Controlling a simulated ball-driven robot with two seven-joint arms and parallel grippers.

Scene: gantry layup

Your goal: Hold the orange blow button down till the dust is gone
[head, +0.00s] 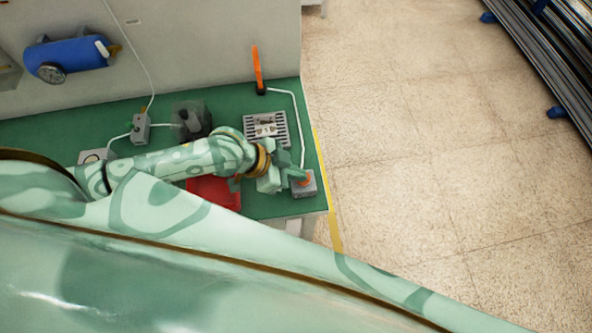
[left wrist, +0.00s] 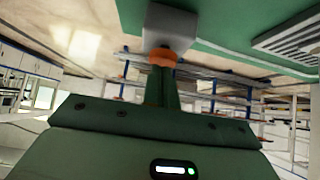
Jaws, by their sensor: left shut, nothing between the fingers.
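The orange blow button (head: 306,181) sits on a grey box (head: 306,191) at the right front corner of the green bench. My left gripper (head: 299,177) is shut and empty, with its fingertips at the button. In the left wrist view the shut fingers (left wrist: 162,88) point at the orange button (left wrist: 161,55) on its grey box (left wrist: 170,27). The fingertips overlap the button; I cannot tell whether it is pressed down. An orange nozzle (head: 257,68) stands behind a slotted grey plate (head: 250,121) with small brownish parts on it. Dust is too small to make out. My right gripper is not in view.
A white hose (head: 302,125) runs along the bench's right edge, by the grey box. A red tray (head: 222,196) lies partly under my left arm. A grey box with a cable (head: 141,127) and a dark transparent holder (head: 190,120) stand behind the arm. A blue tank (head: 72,60) hangs on the wall.

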